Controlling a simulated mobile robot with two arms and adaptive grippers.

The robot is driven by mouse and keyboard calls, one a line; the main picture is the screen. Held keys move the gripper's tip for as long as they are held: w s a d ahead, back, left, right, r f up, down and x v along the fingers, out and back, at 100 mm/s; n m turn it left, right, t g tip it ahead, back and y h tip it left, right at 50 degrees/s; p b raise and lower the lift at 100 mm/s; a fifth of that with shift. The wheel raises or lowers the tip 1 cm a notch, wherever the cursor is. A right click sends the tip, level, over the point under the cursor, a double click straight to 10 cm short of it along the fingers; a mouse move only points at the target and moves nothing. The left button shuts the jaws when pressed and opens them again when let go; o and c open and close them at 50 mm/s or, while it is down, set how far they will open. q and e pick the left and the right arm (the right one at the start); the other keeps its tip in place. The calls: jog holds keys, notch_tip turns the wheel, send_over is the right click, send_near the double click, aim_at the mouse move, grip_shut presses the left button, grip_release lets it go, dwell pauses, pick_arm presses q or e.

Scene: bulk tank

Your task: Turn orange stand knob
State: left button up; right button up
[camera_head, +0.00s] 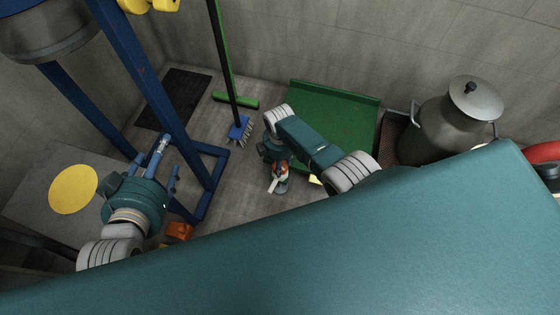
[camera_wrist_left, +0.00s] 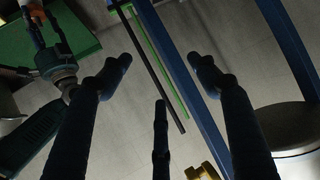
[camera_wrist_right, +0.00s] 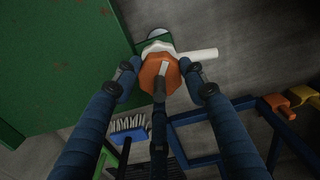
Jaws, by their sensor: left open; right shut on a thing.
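A faceted orange knob (camera_wrist_right: 152,72) sits on a white fitting with a white spout (camera_wrist_right: 198,54) pointing right, in the right wrist view. The orange knob (camera_head: 281,170) also shows small in the head view, with white parts below it. My right gripper (camera_wrist_right: 163,78) is shut on the knob, with fingers on both sides and one across the front. The gripper partly hides the knob. My left gripper (camera_wrist_left: 160,62) is open and empty, its fingers spread over bare space. In the head view my left gripper (camera_head: 154,168) is beside the blue frame.
A blue frame (camera_head: 160,100) stands at left, with orange (camera_head: 178,231) and yellow parts low down. A green platform (camera_head: 335,115) and a lidded metal can (camera_head: 445,130) are at right. Grey floor lies between.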

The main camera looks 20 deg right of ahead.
jog(key=shift+a+m, duration=0.25)
jog(key=shift+m, duration=0.95)
pick_arm(q)
jog(key=s+a+f+g, duration=0.1)
jog(key=s+f+g, duration=0.2)
jog(key=s+f, duration=0.1)
jog(key=shift+s+a+f+y+p, duration=0.3)
jog(key=shift+a+f+y+p, duration=0.05)
jog(key=shift+a+y+p, duration=0.1)
pick_arm(e)
jog(key=shift+m, duration=1.2)
jog(key=o, duration=1.2)
jog(key=shift+w+f, duration=0.1)
jog(key=shift+c, duration=0.2)
pick_arm(q)
jog(key=shift+f, duration=0.1)
pick_arm(e)
jog(key=shift+d, duration=0.1)
jog(key=shift+r, duration=0.55)
notch_tip(320, 180, up, 11)
